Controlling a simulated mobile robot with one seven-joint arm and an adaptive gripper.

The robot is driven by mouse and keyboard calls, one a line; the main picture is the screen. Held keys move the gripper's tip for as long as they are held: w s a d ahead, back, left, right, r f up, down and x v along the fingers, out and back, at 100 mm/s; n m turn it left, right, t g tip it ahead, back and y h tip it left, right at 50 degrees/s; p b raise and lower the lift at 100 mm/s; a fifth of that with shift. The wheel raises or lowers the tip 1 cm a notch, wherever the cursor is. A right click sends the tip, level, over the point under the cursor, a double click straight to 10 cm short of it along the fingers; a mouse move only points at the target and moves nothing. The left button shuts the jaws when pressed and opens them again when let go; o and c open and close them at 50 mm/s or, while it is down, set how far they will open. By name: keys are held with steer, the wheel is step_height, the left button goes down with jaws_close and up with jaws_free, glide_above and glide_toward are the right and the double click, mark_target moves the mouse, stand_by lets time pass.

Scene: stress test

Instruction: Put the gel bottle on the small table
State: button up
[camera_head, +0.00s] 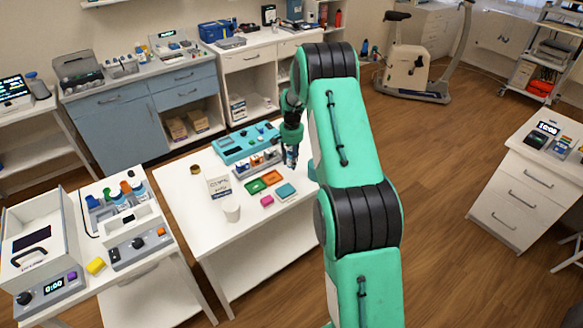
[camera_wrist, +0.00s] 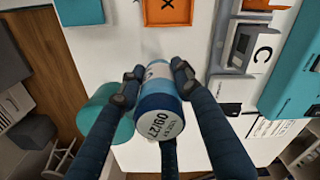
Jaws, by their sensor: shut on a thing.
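My gripper (camera_head: 290,158) is over the back right part of the white table (camera_head: 255,245) in the head view. In the wrist view my gripper (camera_wrist: 155,84) is shut on a blue and white bottle (camera_wrist: 158,103), its end marked "09/27" facing the camera. It looks like the gel bottle, but its name cannot be read. The fingers are on both sides of it. The white tabletop (camera_wrist: 135,50) lies behind it. I cannot tell whether the bottle touches the table. The bottle is barely visible in the head view.
A bench with several bottles (camera_head: 125,190) stands left.

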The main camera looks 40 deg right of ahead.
mark_target(291, 148)
steer(key=shift+w+d, duration=0.1)
steer(key=shift+w, duration=0.05)
steer(key=shift+f+b, duration=0.5)
steer(key=shift+f, duration=1.2)
steer(key=shift+f, duration=0.15)
steer(key=o, duration=1.2)
steer(key=shift+o, duration=0.2)
step_height(291, 148, up, 12)
steer(key=p, duration=0.2)
steer(key=shift+p, duration=0.3)
